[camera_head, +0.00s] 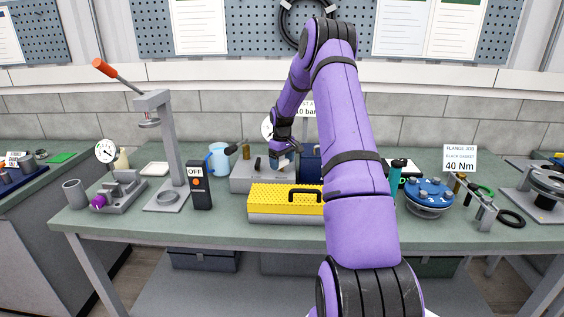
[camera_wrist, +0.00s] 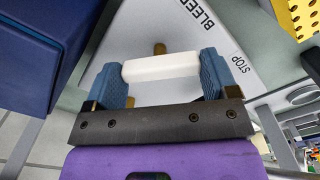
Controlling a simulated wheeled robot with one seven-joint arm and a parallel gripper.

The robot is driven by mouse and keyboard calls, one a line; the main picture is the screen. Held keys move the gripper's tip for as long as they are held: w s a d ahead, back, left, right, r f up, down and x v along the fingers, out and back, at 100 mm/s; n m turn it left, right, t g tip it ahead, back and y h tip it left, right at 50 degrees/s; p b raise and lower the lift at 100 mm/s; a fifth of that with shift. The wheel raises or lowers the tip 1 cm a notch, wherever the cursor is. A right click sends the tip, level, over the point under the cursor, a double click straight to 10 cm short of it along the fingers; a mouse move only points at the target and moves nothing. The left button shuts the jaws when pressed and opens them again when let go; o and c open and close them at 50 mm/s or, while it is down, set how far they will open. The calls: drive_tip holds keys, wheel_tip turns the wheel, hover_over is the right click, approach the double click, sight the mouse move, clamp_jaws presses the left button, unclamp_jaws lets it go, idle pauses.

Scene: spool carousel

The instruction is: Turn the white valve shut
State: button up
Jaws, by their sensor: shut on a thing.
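The white valve (camera_wrist: 162,67) shows in the wrist view as a white bar handle in front of a brass stem (camera_wrist: 159,48). My gripper (camera_wrist: 162,72) has its two blue fingers at the two ends of the white handle and is shut on it. Behind it is a light plate with the words BLEED and STOP, partly cut off. In the head view my gripper (camera_head: 281,160) is at the grey block (camera_head: 248,178) at the back of the bench, and my fingers and arm mostly hide the valve.
A yellow perforated cover (camera_head: 285,198) with a black handle stands in front of the grey block. A dark blue box (camera_head: 311,165) is close on the right of my gripper. A light blue jug (camera_head: 218,160) and a black OFF switch box (camera_head: 201,186) stand to the left.

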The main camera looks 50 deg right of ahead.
sight(282, 162)
drive_tip(key=m, duration=0.5)
drive_tip(key=shift+m, duration=2.6)
drive_tip(key=o, duration=0.8)
wheel_tip(282, 162, up, 11)
drive_tip(key=shift+f, duration=0.1)
